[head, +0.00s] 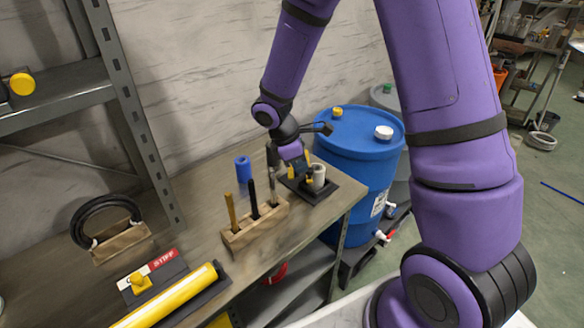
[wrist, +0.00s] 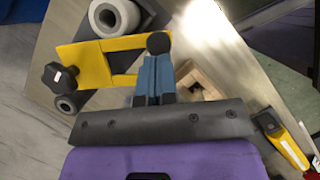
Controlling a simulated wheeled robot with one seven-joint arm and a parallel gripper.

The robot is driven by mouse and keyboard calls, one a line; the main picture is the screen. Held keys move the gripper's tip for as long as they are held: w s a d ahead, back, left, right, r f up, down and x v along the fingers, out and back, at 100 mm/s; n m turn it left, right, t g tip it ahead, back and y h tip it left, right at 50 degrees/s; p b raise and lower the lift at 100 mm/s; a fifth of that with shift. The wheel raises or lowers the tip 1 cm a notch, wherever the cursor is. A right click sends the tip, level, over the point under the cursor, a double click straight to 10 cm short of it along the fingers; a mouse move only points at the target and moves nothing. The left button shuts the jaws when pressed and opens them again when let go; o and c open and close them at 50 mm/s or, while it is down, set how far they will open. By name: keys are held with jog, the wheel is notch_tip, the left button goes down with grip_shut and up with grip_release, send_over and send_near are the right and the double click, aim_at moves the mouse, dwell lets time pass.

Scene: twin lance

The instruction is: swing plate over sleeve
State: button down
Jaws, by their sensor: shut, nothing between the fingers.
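The yellow plate (wrist: 84,66) carries a black star knob (wrist: 60,77) and has two arms that reach toward my fingers in the wrist view. The grey sleeve (wrist: 114,19), a thick hollow tube, stands beside the plate, not covered by it. In the head view the pale sleeve (head: 319,175) stands on a dark base (head: 329,192) at the bench's right end, with the plate mostly hidden by my gripper. My gripper (wrist: 156,68) is shut and empty, its tip at the arms' open end. I cannot tell whether it touches them.
A wooden rack (head: 243,237) with upright tools stands left of the base, with a blue cylinder (head: 243,169) behind it. A blue barrel (head: 354,148) stands past the bench's right edge. A yellow tube (head: 168,300) and a black coil (head: 90,210) lie to the left.

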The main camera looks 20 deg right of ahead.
jog(key=d+n+t, duration=0.2)
jog(key=d+n, duration=0.3)
jog(key=d, duration=0.3)
jog(key=shift+s+d, duration=0.2)
jog(key=shift+s, duration=0.05)
dwell(0.4)
jog(key=s+a+r, duration=0.2)
jog(key=a+r, duration=0.5)
jog(key=r, duration=0.2)
jog(key=shift+s+a+r, duration=0.15)
dwell(0.7)
